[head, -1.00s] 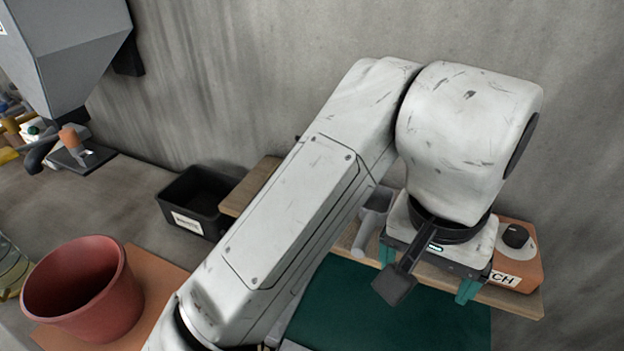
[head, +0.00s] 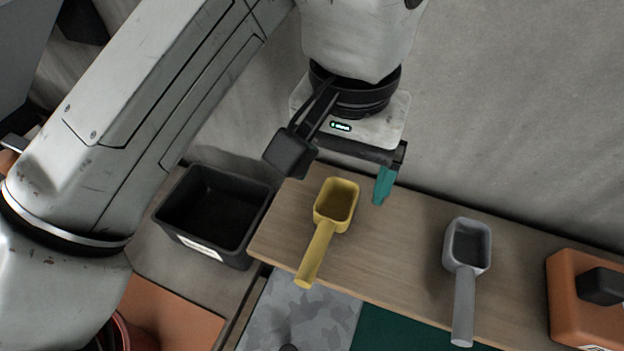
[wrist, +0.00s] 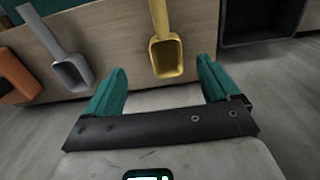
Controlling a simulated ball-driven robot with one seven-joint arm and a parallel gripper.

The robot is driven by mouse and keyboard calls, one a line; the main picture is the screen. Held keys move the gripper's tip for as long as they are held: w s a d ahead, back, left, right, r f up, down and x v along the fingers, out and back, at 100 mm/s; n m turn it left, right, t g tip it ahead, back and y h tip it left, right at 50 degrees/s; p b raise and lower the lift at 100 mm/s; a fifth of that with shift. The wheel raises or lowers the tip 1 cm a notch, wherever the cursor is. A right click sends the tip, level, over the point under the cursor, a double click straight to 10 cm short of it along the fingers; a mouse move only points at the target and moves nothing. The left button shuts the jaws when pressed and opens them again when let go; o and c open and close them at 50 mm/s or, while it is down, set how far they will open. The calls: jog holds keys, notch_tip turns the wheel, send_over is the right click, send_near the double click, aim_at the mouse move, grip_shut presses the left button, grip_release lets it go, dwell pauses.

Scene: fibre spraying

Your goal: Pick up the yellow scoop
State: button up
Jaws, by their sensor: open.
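The yellow scoop (head: 335,203) lies on a wooden shelf (head: 400,262) in the head view, its handle pointing toward the front edge. My gripper (head: 384,185) is above the shelf at its back, just right of the scoop's bowl; one teal finger shows there and the other is hidden. In the wrist view the yellow scoop (wrist: 166,56) lies ahead of my gripper (wrist: 160,85), between the lines of its two spread teal fingers. The gripper is open and empty, apart from the scoop.
A grey scoop (head: 468,246) lies to the right on the shelf, with an orange box (head: 575,300) beyond it. A black bin (head: 245,245) stands left of the shelf. A concrete wall (head: 500,110) rises behind. Green and grey mats lie in front.

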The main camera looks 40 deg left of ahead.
send_near(331, 213)
jog(key=shift+s+d+f+p, duration=0.35)
jog(key=shift+s+d+f, duration=0.15)
jog(key=shift+s+f, duration=0.15)
jog(key=shift+s+f+p, duration=0.15)
jog(key=shift+f+p, duration=0.6)
jog(key=shift+f, duration=2.1)
jog(key=shift+c, duration=0.4)
jog(key=c, duration=1)
jog(key=shift+r, duration=0.1)
